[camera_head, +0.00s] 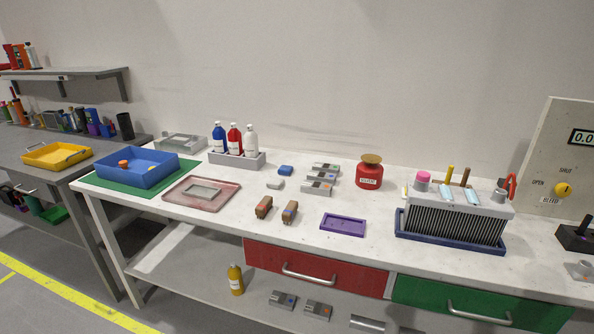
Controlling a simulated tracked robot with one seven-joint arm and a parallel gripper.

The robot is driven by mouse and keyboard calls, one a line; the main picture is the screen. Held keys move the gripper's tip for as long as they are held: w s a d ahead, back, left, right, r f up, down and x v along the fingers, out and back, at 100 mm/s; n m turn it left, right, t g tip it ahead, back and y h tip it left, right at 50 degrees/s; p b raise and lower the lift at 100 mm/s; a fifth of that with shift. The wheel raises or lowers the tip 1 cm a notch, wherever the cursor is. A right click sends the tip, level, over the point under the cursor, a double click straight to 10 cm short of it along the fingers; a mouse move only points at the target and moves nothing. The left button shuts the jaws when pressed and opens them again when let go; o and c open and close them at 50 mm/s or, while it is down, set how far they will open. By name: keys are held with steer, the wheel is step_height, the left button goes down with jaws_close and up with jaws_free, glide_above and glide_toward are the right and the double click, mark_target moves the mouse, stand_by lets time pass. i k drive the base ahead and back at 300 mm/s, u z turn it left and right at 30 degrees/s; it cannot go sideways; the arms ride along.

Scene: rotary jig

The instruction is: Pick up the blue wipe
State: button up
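A small flat blue pad (286,170), which looks like the blue wipe, lies on the white worktop in the middle of the camera_head view. It is behind a similar small light grey pad (275,184), and the two look apart. It sits to the right of the grey bottle rack (238,162) and to the left of several grey boxes (318,187). Nothing covers it. My gripper is not in view.
A red can (369,175) with a brown lid stands right of the grey boxes. Two brown blocks (264,207) and a purple tray (343,225) lie nearer the front. A finned unit (455,224) stands at right, a blue bin (138,171) at left.

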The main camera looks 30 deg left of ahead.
mark_target(285, 170)
steer(key=z, duration=1.5)
steer(key=i, duration=0.1)
steer(key=u, duration=2.95)
steer(key=k, duration=0.9)
steer(key=u, duration=0.2)
steer(key=i, duration=0.9)
steer(key=z, duration=0.1)
